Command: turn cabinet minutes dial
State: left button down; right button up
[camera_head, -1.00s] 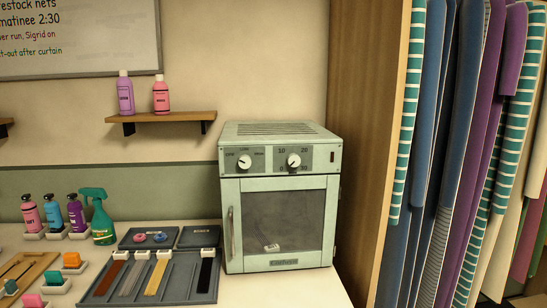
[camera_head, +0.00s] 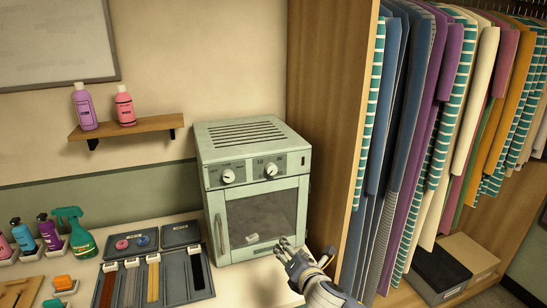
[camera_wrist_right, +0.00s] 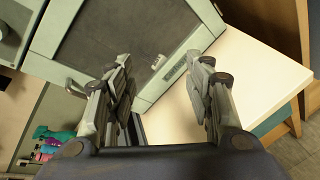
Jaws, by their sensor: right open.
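The pale green cabinet (camera_head: 255,140) stands on the counter, its glass door (camera_head: 262,222) shut. Two white dials sit on its grey top panel: a left dial (camera_head: 228,176) and a right dial (camera_head: 271,170). In the earlier head view the right dial bears numbers such as 10 and 20. My right gripper (camera_head: 287,245) is open and empty in front of the door's lower right, below the dials and apart from them. My left gripper is out of view.
A wooden wardrobe side (camera_head: 330,120) with hanging clothes stands close to the cabinet's right. Grey trays (camera_head: 200,285), bottles and a green spray bottle (camera_head: 78,232) fill the counter to the left. A shelf (camera_head: 130,128) hangs above.

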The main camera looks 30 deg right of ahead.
aim_at(273, 169)
jog(key=w+d+r+n+t+p, duration=0.1)
jog(key=w+r+n+t, duration=0.1)
jog(key=r+n, duration=0.5)
jog(key=w+d+r+n+t+p, duration=0.1)
jog(key=w+r+n+t, duration=0.15)
jog(key=r, duration=0.85)
jog(key=shift+g, duration=0.25)
jog(key=p+x, duration=0.1)
jog(key=x, duration=0.2)
jog(key=p+x, duration=0.1)
jog(key=x, duration=0.5)
jog(key=shift+w+a+p, duration=0.25)
jog(key=shift+w+p, duration=0.05)
jog(key=shift+p, duration=0.1)
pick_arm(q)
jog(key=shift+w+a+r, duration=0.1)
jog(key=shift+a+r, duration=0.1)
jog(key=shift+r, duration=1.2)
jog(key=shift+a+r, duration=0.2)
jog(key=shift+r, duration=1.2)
pick_arm(e)
jog(key=shift+w+d+f, duration=0.1)
jog(key=shift+w+d, duration=0.05)
jog(key=shift+w, duration=0.45)
jog(key=c, duration=1.1)
